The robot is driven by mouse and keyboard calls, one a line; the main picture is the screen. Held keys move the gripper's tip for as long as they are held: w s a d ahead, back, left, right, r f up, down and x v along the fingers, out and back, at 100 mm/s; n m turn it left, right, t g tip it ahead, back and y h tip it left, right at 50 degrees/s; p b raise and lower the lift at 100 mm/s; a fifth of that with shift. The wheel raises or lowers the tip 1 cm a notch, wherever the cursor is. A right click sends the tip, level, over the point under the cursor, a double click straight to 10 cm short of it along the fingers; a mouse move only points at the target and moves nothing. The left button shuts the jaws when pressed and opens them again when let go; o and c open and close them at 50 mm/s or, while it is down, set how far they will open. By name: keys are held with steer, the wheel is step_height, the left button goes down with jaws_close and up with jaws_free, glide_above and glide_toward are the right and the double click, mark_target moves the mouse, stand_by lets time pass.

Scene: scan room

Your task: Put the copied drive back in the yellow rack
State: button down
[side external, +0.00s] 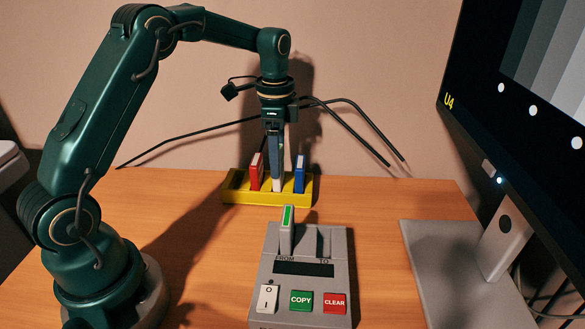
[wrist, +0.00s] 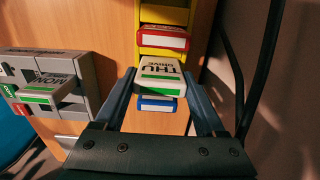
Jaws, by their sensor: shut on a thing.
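My gripper (side external: 277,160) points straight down over the yellow rack (side external: 235,197), shut on a white drive with a green stripe, marked THU (wrist: 160,76). The THU drive is upright between the red drive (side external: 257,173) and the blue drive (side external: 299,176), which stand in the rack. In the wrist view its top sits nearer the camera than theirs. Its lower end meets the rack; I cannot tell how deep it is. The rack's yellow also shows in the wrist view (wrist: 163,14).
A grey copier (side external: 268,260) stands in front of the rack. A drive with a green stripe, marked MON (wrist: 48,90), is in its FROM slot; the TO slot is empty. A monitor (side external: 465,120) stands at right. Black cables run behind the rack.

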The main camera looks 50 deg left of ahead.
steer(key=shift+f, duration=1)
stand_by(0.6)
jaws_free()
steer(key=shift+r, duration=3.5)
